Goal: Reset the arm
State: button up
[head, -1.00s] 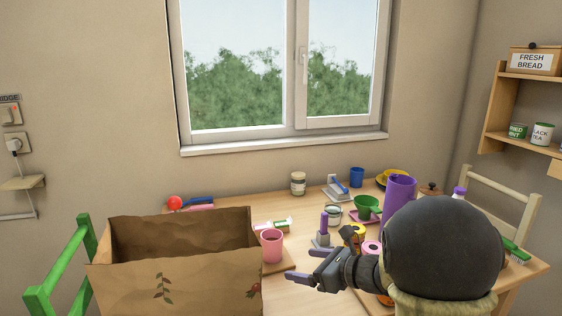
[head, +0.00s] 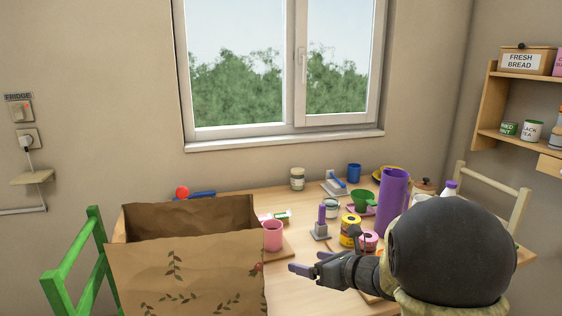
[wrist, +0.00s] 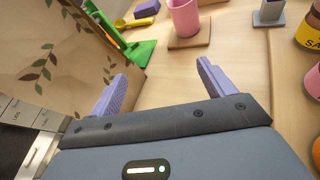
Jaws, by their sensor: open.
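My gripper (head: 312,262) is over the front part of the wooden table, to the right of the paper bag. In the wrist view its two purple fingers (wrist: 162,75) are spread apart with nothing between them. The brown paper bag (head: 190,275) stands open-topped at the left, with leaf prints on its front. In the wrist view the bag (wrist: 60,50) is just left of the left finger; I cannot tell if they touch. My dark round arm link hides the table's right part.
A pink cup (head: 272,236) stands on a wooden coaster ahead of my gripper. A purple-handled block (head: 321,225), yellow tin (head: 350,232) and tall purple pitcher (head: 393,203) crowd the right. A green chair (head: 75,270) is at left. Bare tabletop lies below the fingers.

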jog(key=s+d+f+m+h, duration=0.1)
jog(key=d+m+h, duration=0.2)
jog(key=m, duration=0.5)
jog(key=s+d+f+m+h, duration=0.2)
jog(key=d+m+h, duration=0.1)
jog(key=m, duration=0.5)
jog(key=s+d+f+m+h, duration=0.2)
jog(key=d+m+h, duration=0.1)
jog(key=m, duration=0.6)
jog(key=shift+s+f+g, duration=0.1)
jog(key=shift+s+g, duration=0.05)
jog(key=shift+g, duration=0.15)
jog(key=s+a+f+m+g, duration=0.1)
jog(key=s+f+m+g, duration=0.15)
jog(key=s+m, duration=0.6)
jog(key=s+a+f+m+g, duration=0.15)
jog(key=s+m+g, duration=0.25)
jog(key=s+m, duration=0.45)
notch_tip(320, 180, up, 27)
jog(key=w+d+p, duration=0.1)
jog(key=p, duration=2.7)
jog(key=shift+r+m+h+p, duration=0.15)
jog(key=shift+m+h+p, duration=0.15)
jog(key=shift+p, duration=0.05)
